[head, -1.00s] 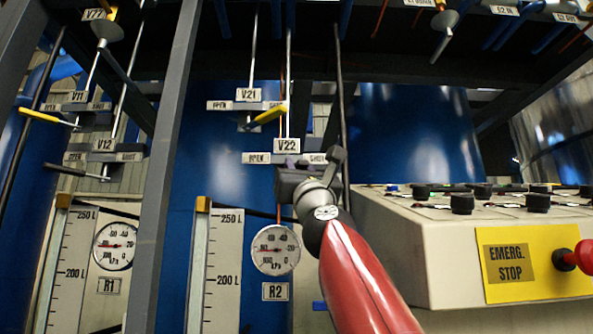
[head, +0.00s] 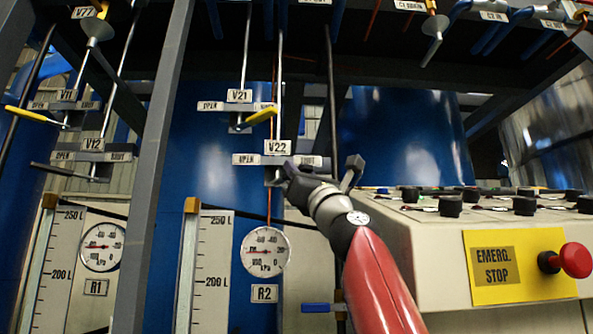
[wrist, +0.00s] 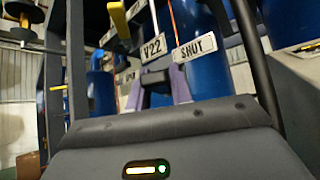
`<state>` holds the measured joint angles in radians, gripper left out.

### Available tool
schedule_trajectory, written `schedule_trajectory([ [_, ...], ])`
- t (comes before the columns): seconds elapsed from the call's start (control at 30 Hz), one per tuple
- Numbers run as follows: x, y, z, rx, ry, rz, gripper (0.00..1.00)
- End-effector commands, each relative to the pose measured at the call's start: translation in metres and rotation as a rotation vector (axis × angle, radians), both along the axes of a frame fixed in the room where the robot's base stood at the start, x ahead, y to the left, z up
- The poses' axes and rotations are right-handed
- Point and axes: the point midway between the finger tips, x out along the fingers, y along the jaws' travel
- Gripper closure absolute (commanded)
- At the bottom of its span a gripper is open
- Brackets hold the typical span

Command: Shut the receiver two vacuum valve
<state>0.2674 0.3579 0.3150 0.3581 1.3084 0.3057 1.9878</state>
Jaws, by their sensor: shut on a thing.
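The V22 valve, with its label (head: 278,147) above an OPEN plate (head: 247,160) and a SHUT plate (head: 305,161), hangs on a thin rod in front of the blue R2 tank. My gripper (head: 288,170) is at this valve, just below the plates and toward the SHUT side.
Above V22, the yellow V21 handle (head: 262,117) points toward its SHUT side. The R2 gauge (head: 265,251) hangs below. At the right, a control panel with knobs and a red emergency stop button (head: 576,260) stands close to my arm. A grey post (head: 156,170) stands left.

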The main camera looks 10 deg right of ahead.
Motion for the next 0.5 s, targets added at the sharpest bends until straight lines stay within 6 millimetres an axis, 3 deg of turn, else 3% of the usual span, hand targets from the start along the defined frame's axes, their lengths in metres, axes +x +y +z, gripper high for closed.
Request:
schedule_trajectory([
  [0.47, 0.0000, -0.0012, 0.0015, 0.002, -0.001, 0.011, 1.00],
  [0.5, 0.0000, -0.0012, 0.0016, 0.002, -0.001, 0.011, 0.73],
])
